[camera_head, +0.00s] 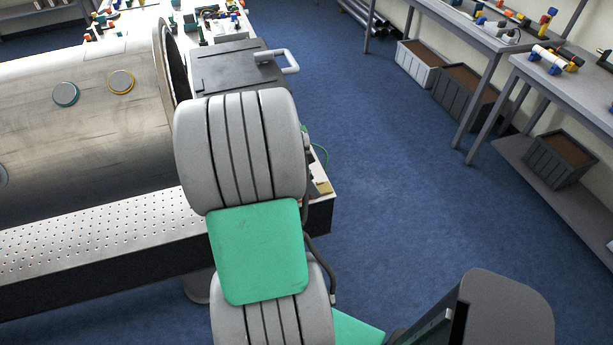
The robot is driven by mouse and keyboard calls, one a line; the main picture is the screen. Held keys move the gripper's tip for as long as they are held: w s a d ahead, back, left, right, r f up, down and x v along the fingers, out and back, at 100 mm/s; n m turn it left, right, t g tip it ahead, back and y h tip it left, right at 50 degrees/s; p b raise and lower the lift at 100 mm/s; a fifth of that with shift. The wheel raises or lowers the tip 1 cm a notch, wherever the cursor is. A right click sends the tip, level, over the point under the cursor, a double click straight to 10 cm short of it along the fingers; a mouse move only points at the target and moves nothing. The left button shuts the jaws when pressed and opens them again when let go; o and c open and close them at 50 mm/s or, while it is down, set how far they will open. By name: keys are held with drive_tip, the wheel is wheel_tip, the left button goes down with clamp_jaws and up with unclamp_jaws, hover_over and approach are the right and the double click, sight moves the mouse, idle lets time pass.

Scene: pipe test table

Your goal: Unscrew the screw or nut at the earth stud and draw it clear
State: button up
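The earth stud and its screw or nut cannot be made out in the head view; my own grey and green arm covers the near right end of the test table. A thin green cable (321,153) curves out from behind the arm at the table's right end. A small tan piece (323,187) shows at the table corner just below it. My gripper is not in view, hidden behind the arm or out of the picture.
A large metal pipe (85,135) lies on the perforated test table (100,232) at left. A dark box with a light handle (280,60) stands behind the arm. Shelves with bins (560,155) line the right side. Blue floor (400,190) between is clear.

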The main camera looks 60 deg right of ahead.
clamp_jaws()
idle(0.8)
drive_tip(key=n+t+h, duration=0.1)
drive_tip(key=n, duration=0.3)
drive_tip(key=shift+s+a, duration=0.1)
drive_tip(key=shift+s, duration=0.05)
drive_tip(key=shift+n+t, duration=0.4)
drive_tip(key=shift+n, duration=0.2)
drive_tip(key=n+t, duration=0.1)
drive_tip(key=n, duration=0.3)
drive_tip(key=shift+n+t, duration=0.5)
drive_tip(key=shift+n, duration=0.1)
